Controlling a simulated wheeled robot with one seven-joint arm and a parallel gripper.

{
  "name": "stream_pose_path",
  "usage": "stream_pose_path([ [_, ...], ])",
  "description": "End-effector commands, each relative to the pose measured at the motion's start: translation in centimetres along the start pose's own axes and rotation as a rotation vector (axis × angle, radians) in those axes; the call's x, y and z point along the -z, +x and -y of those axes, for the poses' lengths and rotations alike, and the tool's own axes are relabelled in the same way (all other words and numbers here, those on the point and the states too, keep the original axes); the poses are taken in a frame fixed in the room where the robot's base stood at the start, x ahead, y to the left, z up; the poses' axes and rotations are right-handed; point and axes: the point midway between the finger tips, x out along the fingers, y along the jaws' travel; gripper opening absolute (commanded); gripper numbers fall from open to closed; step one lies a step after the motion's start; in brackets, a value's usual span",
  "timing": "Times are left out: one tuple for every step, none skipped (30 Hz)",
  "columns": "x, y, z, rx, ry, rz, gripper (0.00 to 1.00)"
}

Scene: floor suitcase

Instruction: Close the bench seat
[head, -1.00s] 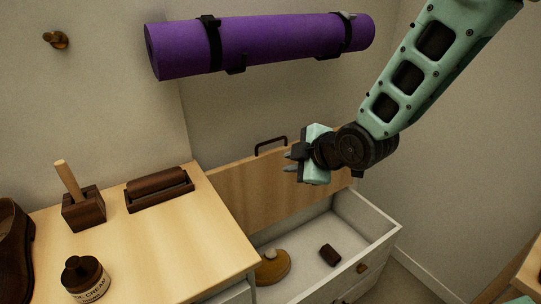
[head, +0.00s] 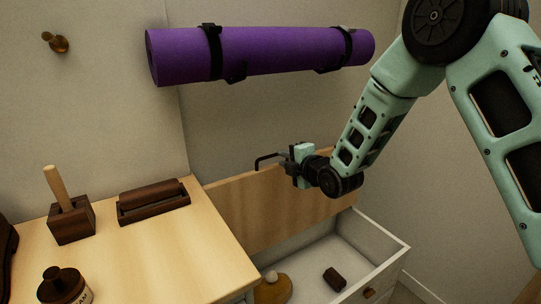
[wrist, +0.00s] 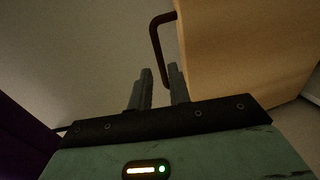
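The bench seat (head: 245,208) is a light wooden lid standing raised at the back of a white bench box (head: 378,256). A dark bar handle (head: 266,159) stands on the lid's top edge; the handle also shows in the wrist view (wrist: 156,48), beside the lid (wrist: 240,50). My gripper (head: 290,164) is at the lid's top edge, just right of the handle. In the wrist view my gripper's two fingers (wrist: 159,78) are apart, and the handle's near end shows between their tips. I cannot tell whether they touch it.
Inside the box lie a round tan object (head: 274,290) and a dark brown block (head: 335,278). A purple rolled mat (head: 270,52) hangs above on the wall.

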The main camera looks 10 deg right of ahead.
Motion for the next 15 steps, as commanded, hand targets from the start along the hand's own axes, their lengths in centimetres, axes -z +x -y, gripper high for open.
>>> stream_pose_path([
  [0.0, 1.1, 0.1, 0.000, 0.001, 0.000, 0.19],
  [-0.1, 1.8, 0.1, -0.001, 0.001, 0.000, 0.19],
  [-0.1, 2.6, 0.1, 0.000, 0.001, 0.000, 0.19],
  [0.0, 3.2, 0.1, 0.000, 0.001, 0.000, 0.19],
  [0.0, 3.8, 0.1, 0.000, 0.001, 0.000, 0.19],
  [0.0, 4.5, 0.1, 0.000, 0.000, 0.000, 0.19],
  [0.0, 5.0, 0.1, -0.001, 0.000, 0.000, 0.19],
  [0.0, 5.5, 0.1, 0.000, 0.000, 0.000, 0.19],
  [-0.1, 6.1, 0.1, 0.001, 0.000, 0.000, 0.19],
  [-0.1, 6.5, 0.1, 0.000, 0.000, 0.000, 0.19],
  [-0.1, 6.8, 0.1, 0.000, 0.000, 0.000, 0.19],
  [0.0, 7.3, 0.0, 0.000, 0.000, 0.000, 0.19],
  [0.0, 7.5, 0.1, 0.001, 0.001, 0.000, 0.19],
  [0.0, 7.7, 0.1, 0.001, 0.001, 0.000, 0.19],
  [0.0, 8.0, 0.0, 0.000, 0.001, 0.000, 0.19],
])
